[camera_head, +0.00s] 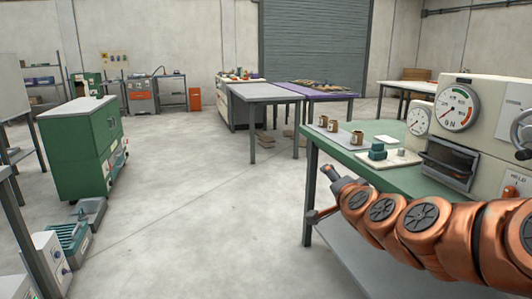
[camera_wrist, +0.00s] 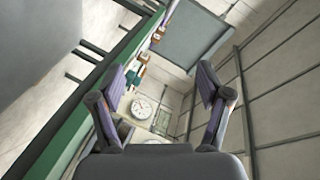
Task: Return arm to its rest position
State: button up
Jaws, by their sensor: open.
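My copper-coloured arm reaches in from the right edge of the head view, in front of the green-topped table (camera_head: 388,179). My gripper (camera_head: 322,200) is at the arm's far end, by the table's near left corner. In the wrist view my gripper (camera_wrist: 162,92) has its two fingers spread wide apart, with nothing between them. The wrist view is tilted, and the green table edge (camera_wrist: 60,148) runs along its left side.
On the table stand a machine with a large dial (camera_head: 455,107), several small brown pots (camera_head: 333,125) and a small teal block (camera_head: 377,151). A green cabinet (camera_head: 80,150) stands at the left. A grey table (camera_head: 262,93) is farther back. The middle floor is clear.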

jog(key=s+a+f+n+g+y, duration=0.2)
jog(key=s+a+f+n+g, duration=0.2)
jog(key=s+f, duration=0.35)
jog(key=s+a+f+n+g+y, duration=0.1)
jog(key=s+a+f+n+g, duration=0.4)
jog(key=s, duration=0.4)
jog(key=s+d+f+n+g+h, duration=0.1)
jog(key=s+d+f+g, duration=0.2)
jog(key=s, duration=0.6)
jog(key=s+d+f+g+h, duration=0.2)
jog(key=s+d+f+g, duration=0.15)
jog(key=s, duration=0.55)
jog(key=s+d+f+n+g+h, duration=0.1)
jog(key=s+d+f+g, duration=0.2)
jog(key=s, duration=0.6)
notch_tip(320, 180, up, 27)
jog(key=t+p, duration=0.1)
jog(key=p, duration=2.3)
jog(key=shift+s+d, duration=0.15)
jog(key=shift+d, duration=0.1)
